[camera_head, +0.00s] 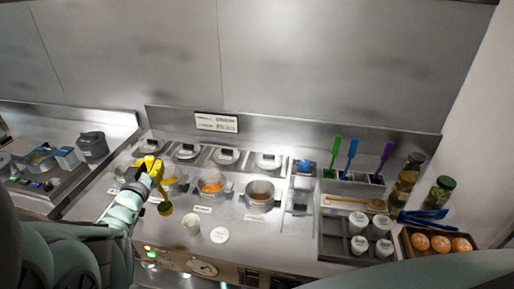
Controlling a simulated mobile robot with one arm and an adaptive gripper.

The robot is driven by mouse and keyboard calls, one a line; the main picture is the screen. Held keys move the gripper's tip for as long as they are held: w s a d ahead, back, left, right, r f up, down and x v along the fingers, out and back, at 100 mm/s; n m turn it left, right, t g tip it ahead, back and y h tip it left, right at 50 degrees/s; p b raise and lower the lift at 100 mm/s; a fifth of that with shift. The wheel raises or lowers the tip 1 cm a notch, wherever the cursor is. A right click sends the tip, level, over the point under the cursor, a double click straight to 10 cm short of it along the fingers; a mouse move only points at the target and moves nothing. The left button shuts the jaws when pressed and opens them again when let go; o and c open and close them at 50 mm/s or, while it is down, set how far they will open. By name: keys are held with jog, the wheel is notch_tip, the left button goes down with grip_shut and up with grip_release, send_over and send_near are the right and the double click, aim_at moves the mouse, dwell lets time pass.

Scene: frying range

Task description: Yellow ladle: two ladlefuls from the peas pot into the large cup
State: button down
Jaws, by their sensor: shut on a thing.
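My gripper (146,179) is shut on the yellow ladle (151,164) and holds it above the counter at the left. The ladle's bowl (165,209) hangs low, in front of the pots and left of a pale cup. It looks dark olive inside; I cannot tell what it holds. The pale cup (191,224) stands upright on the counter; it may be the large cup. A pot with yellow contents (171,185) is partly hidden behind the ladle. I cannot make out which pot holds peas; my arm covers part of the left side.
A pot with orange contents (211,187) and a brownish one (259,196) sit to the right. A white disc (219,235) lies beside the cup. A rack with coloured utensils (350,180), white jars (359,245) and an orange-filled tray (438,243) stand farther right.

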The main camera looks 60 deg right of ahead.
jog(key=shift+s+d+f+m+g+h+b, duration=0.8)
jog(key=shift+s+d+m, duration=0.8)
jog(key=shift+s, duration=1.35)
jog(key=shift+s+d+f+m+g+h+b, duration=0.35)
jog(key=shift+s+d+m+b, duration=0.8)
jog(key=shift+s+m, duration=1.35)
jog(key=s+d+f+m+g+b, duration=0.1)
jog(key=s+f+m+b, duration=0.5)
jog(key=b, duration=0.7)
jog(key=s+d+f+m+g+h+b, duration=0.1)
jog(key=s+f+m+b, duration=0.5)
jog(key=b, duration=0.7)
notch_tip(320, 180, down, 3)
jog(key=shift+s+d+r+b, duration=0.15)
jog(key=shift+d+b, duration=0.15)
jog(key=shift+d, duration=0.2)
